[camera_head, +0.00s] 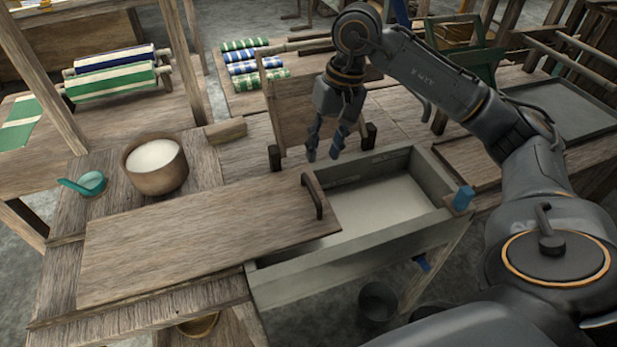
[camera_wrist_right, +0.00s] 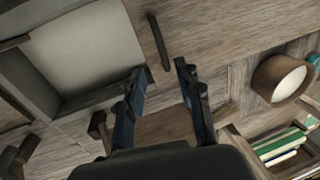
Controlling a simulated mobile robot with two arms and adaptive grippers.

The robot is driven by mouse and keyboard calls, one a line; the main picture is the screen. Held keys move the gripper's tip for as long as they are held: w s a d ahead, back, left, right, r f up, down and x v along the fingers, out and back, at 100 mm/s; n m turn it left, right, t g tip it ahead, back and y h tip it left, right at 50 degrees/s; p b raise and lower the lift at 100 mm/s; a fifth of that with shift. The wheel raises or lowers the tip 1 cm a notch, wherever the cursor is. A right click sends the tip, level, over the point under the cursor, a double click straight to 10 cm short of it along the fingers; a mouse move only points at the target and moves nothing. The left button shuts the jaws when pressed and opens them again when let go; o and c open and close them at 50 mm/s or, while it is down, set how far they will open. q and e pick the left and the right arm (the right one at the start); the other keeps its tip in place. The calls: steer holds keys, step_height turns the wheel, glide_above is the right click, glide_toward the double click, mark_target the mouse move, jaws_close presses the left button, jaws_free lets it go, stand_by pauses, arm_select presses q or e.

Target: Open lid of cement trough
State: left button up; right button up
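The cement trough (camera_head: 350,270) is a grey box with a pale interior, set in the wooden bench. Its lid (camera_head: 190,240) is a flat wooden board lying left of the opening. The lid's right edge reaches the trough's left end, and the right part of the trough is uncovered. A dark handle (camera_head: 314,195) stands on the lid near that edge; it also shows in the right wrist view (camera_wrist_right: 159,42). My right gripper (camera_head: 324,150) is open and empty above the trough's back rim, behind the handle. Its fingers are apart in the right wrist view (camera_wrist_right: 160,70). My left gripper is not in view.
A brown bowl of white material (camera_head: 155,165) and a teal ladle (camera_head: 88,183) stand behind the lid's left part. An upright wooden board (camera_head: 300,105) stands behind the trough. Rolled cloths (camera_head: 250,65) lie at the back. A bucket (camera_head: 377,303) stands on the floor below.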

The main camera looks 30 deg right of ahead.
mark_target(312, 188)
steer(key=f, duration=0.3)
steer(key=a+f, duration=0.1)
steer(key=f, duration=0.2)
steer(key=a+f, duration=0.1)
steer(key=f, duration=0.2)
steer(key=shift+w+f+p, duration=0.2)
steer(key=shift+w+p, duration=0.15)
steer(key=shift+d, duration=0.1)
jaws_close()
